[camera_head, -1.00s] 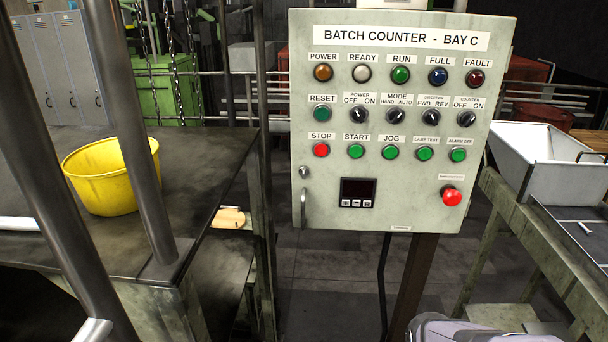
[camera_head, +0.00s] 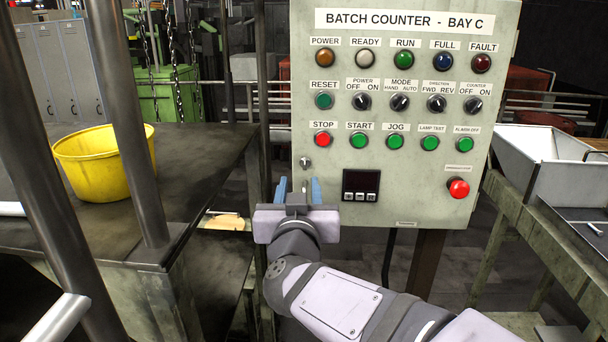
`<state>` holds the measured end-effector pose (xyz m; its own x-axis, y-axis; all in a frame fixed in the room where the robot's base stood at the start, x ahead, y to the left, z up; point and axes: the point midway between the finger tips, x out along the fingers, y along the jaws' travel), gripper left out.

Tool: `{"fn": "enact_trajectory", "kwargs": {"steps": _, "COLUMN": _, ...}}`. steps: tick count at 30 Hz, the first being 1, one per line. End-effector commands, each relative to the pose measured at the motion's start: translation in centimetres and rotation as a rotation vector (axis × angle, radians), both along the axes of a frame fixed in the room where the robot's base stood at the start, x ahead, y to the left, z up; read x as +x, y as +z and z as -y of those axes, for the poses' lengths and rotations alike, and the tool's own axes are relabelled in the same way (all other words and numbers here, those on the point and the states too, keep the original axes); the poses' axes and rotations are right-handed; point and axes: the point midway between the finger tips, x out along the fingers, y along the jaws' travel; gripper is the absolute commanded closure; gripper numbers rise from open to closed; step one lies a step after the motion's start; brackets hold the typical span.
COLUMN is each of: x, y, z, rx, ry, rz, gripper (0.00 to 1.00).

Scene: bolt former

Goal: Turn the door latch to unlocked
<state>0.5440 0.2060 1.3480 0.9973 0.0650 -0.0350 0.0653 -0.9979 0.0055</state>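The door latch (camera_head: 305,163) is a small round metal piece at the left edge of the grey-green control cabinet door (camera_head: 420,205). Its turn position is too small to read. My gripper (camera_head: 299,183) is in front of the lower left of the door, just below the latch in the picture. Its two blue fingers point up and stand apart, with a gap between them. The vertical door handle below the latch is mostly hidden by my gripper. I cannot tell whether the fingers touch the handle or door; the latch shows clear above them.
The cabinet carries rows of lamps, switches and buttons, a small display (camera_head: 361,182) and a red emergency button (camera_head: 458,188). A dark table (camera_head: 205,165) with a yellow bucket (camera_head: 90,165) is at left. A white hopper (camera_head: 550,165) is at right.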

Motion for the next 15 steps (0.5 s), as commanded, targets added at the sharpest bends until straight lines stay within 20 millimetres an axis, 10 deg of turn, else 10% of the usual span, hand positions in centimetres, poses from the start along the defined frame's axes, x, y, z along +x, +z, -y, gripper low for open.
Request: {"fn": "enact_trajectory", "kwargs": {"steps": 15, "x": 0.5, "y": 1.4, "z": 0.4, "rx": 0.005, "ry": -0.069, "rz": 0.034, "gripper": 0.63}}
